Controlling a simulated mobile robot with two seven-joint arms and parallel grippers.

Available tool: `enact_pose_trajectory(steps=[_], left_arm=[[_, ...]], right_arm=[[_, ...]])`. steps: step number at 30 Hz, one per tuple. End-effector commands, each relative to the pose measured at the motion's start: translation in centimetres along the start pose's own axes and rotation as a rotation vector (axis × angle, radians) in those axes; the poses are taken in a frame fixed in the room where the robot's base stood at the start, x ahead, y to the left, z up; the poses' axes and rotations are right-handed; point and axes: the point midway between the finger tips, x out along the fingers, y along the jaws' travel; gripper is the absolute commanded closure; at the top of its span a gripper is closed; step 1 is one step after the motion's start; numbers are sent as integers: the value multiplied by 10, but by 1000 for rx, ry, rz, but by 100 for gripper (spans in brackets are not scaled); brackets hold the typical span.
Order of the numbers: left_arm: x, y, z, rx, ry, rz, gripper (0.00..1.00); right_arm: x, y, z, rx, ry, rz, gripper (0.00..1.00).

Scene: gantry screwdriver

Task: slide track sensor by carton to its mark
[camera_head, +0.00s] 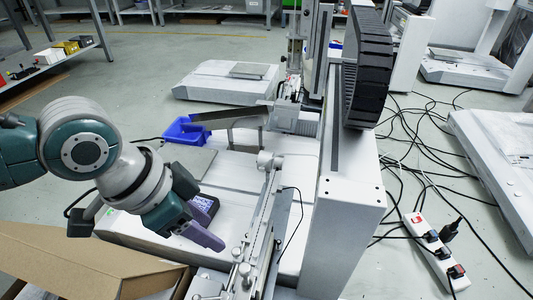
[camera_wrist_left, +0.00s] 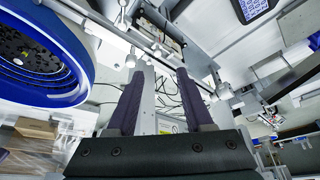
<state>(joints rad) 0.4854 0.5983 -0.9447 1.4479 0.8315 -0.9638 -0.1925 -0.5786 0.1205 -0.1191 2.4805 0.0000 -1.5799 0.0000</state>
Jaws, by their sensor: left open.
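The slim metal track (camera_head: 262,232) runs along the machine bed towards the front, with several small fittings on it. A small sensor-like fitting (camera_head: 244,269) sits on its near end, close to the open cardboard carton (camera_head: 75,262). I cannot make out a mark. My left gripper (camera_head: 212,241) is left of the track and above the bed's front edge, with purple fingers pointing towards the track. In the left wrist view the two fingers (camera_wrist_left: 160,92) stand apart with nothing held between them. The track (camera_wrist_left: 178,52) crosses beyond the fingertips, with small rounded fittings beside them. My right gripper is not seen.
A tall gantry column (camera_head: 347,200) stands right of the track. Cables and a power strip (camera_head: 436,252) lie on the floor at right.

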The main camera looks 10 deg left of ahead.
Motion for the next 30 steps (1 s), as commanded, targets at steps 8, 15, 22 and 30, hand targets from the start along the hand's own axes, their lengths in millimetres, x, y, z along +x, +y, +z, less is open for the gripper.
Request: enact_pose_trajectory(steps=[8, 15, 22, 30], left_arm=[[60, 1, 2, 1, 1, 1, 49], [84, 1, 1, 1, 1, 1, 49], [86, 1, -1, 1, 1, 1, 49], [86, 1, 0, 1, 0, 1, 64]], right_arm=[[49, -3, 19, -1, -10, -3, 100], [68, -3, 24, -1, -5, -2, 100], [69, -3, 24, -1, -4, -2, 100], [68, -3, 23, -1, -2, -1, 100]])
